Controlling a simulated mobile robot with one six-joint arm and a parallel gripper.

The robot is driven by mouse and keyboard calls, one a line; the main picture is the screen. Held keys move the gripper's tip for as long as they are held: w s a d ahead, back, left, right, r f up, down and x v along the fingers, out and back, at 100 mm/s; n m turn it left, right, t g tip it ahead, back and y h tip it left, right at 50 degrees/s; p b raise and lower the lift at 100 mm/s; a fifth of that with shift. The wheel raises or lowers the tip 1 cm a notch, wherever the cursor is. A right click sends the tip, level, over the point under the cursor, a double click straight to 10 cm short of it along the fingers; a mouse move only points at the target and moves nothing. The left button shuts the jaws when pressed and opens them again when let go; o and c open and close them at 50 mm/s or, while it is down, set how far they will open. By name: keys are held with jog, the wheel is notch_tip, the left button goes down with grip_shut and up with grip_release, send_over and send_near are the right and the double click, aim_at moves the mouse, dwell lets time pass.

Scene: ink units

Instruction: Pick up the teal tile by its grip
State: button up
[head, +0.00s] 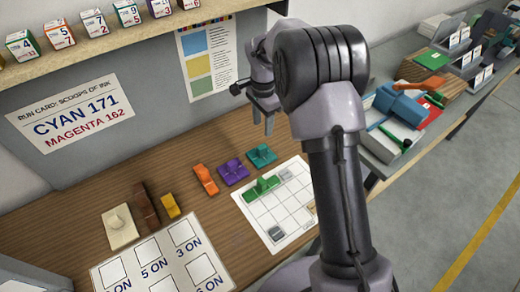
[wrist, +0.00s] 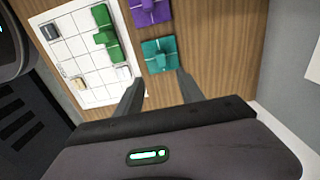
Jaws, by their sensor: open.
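The teal tile (head: 261,155) lies on the wooden table behind the white grid sheet, with a raised grip on top. It also shows in the wrist view (wrist: 159,56), just beyond my fingertips. My gripper (head: 268,123) is open and empty, above the table near the teal tile. In the wrist view its two fingers (wrist: 158,80) point toward the tile, one at each side of it, apart from it as far as I can tell.
A purple tile (head: 234,172) and an orange tile (head: 206,180) lie left of the teal one. A green tile (head: 262,188) sits on the grid sheet (head: 272,212). A grey panel (head: 150,95) stands behind, under a shelf (head: 120,40) of small boxes.

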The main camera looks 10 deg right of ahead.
aim_at(262, 147)
notch_tip(262, 147, down, 13)
jog(key=b, duration=0.3)
jog(key=shift+w+a+b, duration=0.1)
jog(key=shift+w+b, duration=0.05)
jog(key=shift+b, duration=0.2)
jog(key=shift+r, duration=0.1)
jog(key=shift+c, duration=1)
grip_shut()
